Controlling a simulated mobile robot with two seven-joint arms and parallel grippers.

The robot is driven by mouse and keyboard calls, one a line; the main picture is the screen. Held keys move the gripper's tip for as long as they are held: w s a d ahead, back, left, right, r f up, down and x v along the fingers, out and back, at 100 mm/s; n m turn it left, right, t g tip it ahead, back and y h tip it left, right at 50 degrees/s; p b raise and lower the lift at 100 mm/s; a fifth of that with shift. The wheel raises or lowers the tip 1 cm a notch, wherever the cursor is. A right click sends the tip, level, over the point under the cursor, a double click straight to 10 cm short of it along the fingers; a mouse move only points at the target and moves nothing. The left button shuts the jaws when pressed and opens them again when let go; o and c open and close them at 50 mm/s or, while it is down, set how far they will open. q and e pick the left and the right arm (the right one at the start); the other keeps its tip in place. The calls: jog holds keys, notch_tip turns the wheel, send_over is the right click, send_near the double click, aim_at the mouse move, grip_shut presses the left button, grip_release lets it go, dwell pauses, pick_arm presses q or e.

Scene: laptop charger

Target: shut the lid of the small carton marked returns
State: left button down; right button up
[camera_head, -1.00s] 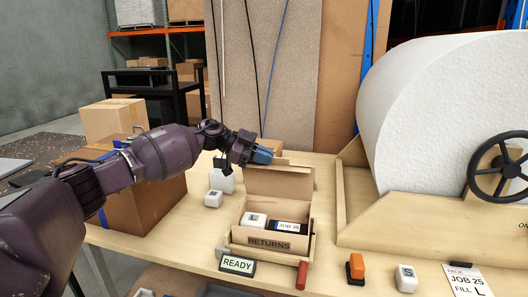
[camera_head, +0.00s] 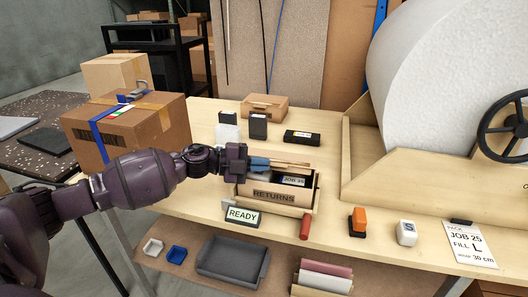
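The small carton (camera_head: 273,196) marked RETURNS sits near the front of the workbench. Its lid (camera_head: 291,163) shows nearly edge-on over the box, tilted forward and partly down. A gap remains between lid and front wall, and a black item labelled JOB 25 (camera_head: 293,181) shows inside through it. My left gripper (camera_head: 260,163), with blue fingertips, is at the lid's left part and seems to touch it. Whether its fingers are apart is not clear. The white block inside is hidden. My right gripper is not in view.
A READY sign (camera_head: 243,216) and a red cylinder (camera_head: 305,228) stand close to the carton's front. A closed small carton (camera_head: 265,106) and black boxes (camera_head: 302,138) stand behind it. A large taped carton (camera_head: 135,128) is at left, the big white roll (camera_head: 450,80) at right.

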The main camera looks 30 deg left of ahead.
aim_at(259, 189)
pick_arm(q)
jog(key=f, duration=0.2)
jog(key=s+f, duration=0.1)
jog(key=f, duration=0.1)
jog(key=shift+s+d+f, duration=0.1)
jog(key=shift+d+f, duration=0.1)
jog(key=shift+f, duration=0.2)
jog(key=shift+s+f+b, duration=0.15)
jog(key=shift+f+b, duration=0.15)
jog(key=shift+f, duration=1.05)
jog(key=c, duration=1.4)
grip_release()
jog(key=shift+c, duration=0.2)
jog(key=shift+o, duration=0.6)
jog(key=shift+a, duration=0.1)
